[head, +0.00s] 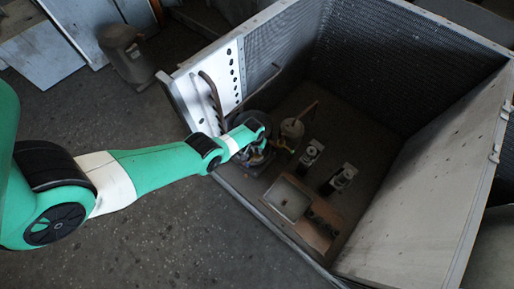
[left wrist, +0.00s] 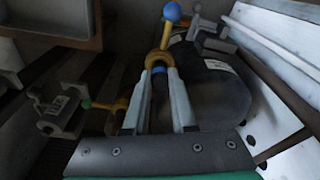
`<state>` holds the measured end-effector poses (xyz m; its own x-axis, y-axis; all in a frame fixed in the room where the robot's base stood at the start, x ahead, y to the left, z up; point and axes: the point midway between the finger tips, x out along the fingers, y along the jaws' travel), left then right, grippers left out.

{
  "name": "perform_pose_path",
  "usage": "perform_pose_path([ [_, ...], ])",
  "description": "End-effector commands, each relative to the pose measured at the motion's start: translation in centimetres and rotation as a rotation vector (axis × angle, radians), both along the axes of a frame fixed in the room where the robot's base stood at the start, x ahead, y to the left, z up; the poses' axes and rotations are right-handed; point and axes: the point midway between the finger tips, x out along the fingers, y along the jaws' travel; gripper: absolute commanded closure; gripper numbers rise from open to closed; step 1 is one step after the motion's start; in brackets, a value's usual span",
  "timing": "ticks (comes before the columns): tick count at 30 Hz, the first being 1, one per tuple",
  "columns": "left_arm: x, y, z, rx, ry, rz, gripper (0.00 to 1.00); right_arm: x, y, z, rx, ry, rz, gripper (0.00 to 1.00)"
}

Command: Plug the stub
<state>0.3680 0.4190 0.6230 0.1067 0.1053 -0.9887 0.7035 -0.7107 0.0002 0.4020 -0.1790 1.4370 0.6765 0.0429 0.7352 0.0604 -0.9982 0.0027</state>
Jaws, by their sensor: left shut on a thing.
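My left gripper (head: 262,150) reaches into the open metal housing from the left in the head view. In the left wrist view its two fingertips (left wrist: 159,84) are shut on a small fitting with a yellow ring (left wrist: 158,60), a blue band between the fingers and a blue ball (left wrist: 172,11) on a stem. I take this fitting for the plug. A yellow part with a green end (left wrist: 88,103) sits left of the fingers, apart from them. I cannot tell which part is the stub. The right gripper is not in view.
The housing has a perforated back wall (head: 400,60) and a pale right wall (head: 425,180). Inside stand a whitish canister (head: 292,129), two small dark devices (head: 309,156) (head: 340,178) and a shallow tray (head: 272,203). A dark rounded body (left wrist: 222,95) lies close right of the fingers.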

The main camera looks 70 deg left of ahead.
Motion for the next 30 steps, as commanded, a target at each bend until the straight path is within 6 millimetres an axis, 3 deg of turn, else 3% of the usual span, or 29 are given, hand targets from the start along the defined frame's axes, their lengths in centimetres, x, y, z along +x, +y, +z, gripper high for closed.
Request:
perform_pose_path([
  [30,0.0,0.0,-1.3,0.000,0.000,0.000,1.00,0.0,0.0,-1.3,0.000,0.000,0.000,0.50],
])
